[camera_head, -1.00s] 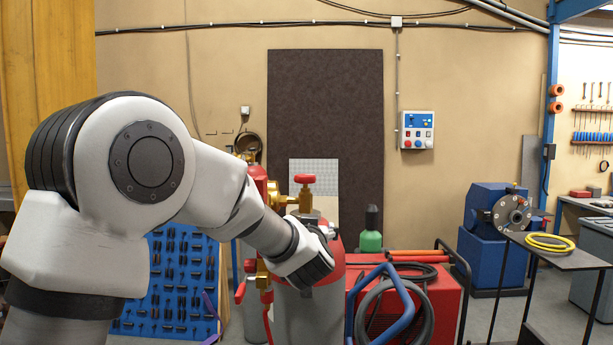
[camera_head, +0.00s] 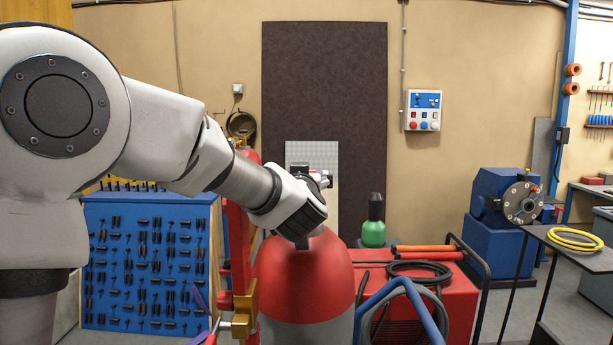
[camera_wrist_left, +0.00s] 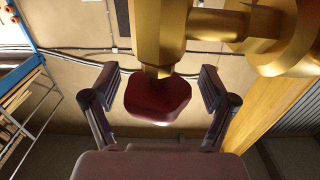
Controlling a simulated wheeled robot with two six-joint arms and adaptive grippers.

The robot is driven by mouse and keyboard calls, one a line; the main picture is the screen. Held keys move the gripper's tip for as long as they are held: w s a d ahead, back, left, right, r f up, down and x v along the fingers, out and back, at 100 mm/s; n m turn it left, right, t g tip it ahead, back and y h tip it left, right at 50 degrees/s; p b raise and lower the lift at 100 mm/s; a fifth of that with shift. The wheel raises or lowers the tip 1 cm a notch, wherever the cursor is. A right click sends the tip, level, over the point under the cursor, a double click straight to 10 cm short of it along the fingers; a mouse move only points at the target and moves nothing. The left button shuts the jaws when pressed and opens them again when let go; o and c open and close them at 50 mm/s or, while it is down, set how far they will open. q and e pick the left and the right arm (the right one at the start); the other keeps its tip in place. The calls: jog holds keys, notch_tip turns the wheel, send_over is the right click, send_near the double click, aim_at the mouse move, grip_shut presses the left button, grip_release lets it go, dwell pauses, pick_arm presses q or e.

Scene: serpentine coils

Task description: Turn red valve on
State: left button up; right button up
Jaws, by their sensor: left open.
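The red valve (camera_wrist_left: 158,98) is a dark red knob on a brass stem in the left wrist view. It sits between the two spread fingers of my left gripper (camera_wrist_left: 160,102), with gaps showing on both sides. The brass valve body (camera_wrist_left: 245,28) fills the top of that view. In the head view my left gripper (camera_head: 318,178) is above the red-topped gas cylinder (camera_head: 305,272), partly hidden by my wrist. My wrist and gripper hide the valve there. My right gripper is in neither view.
A brass fitting (camera_head: 243,308) with red parts stands left of the cylinder. A red machine (camera_head: 445,290) with hoses and a blue handle is on the right, with a green bottle (camera_head: 374,232) behind. A blue tool panel (camera_head: 145,265) stands left.

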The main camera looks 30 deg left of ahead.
pick_arm(q)
jog(key=shift+w+a+f, duration=0.25)
jog(key=shift+w+a, duration=0.1)
jog(key=shift+w, duration=0.15)
jog(key=shift+w+a+f, duration=0.2)
jog(key=shift+w+a, duration=0.1)
jog(key=shift+w, duration=0.15)
jog(key=s+d+r, duration=0.1)
jog(key=s+d, duration=0.1)
jog(key=s+d+r, duration=0.1)
jog(key=s, duration=0.1)
jog(key=shift+s+r, duration=0.1)
jog(key=shift+r, duration=0.2)
jog(key=c, duration=1.1)
jog(key=shift+a+f, duration=0.1)
jog(key=shift+a, duration=0.05)
jog(key=shift+w+a+f, duration=0.25)
jog(key=shift+w+f, duration=0.15)
jog(key=shift+w, duration=0.25)
jog(key=shift+c, duration=0.3)
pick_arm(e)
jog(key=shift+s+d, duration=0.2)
pick_arm(q)
jog(key=shift+y, duration=0.3)
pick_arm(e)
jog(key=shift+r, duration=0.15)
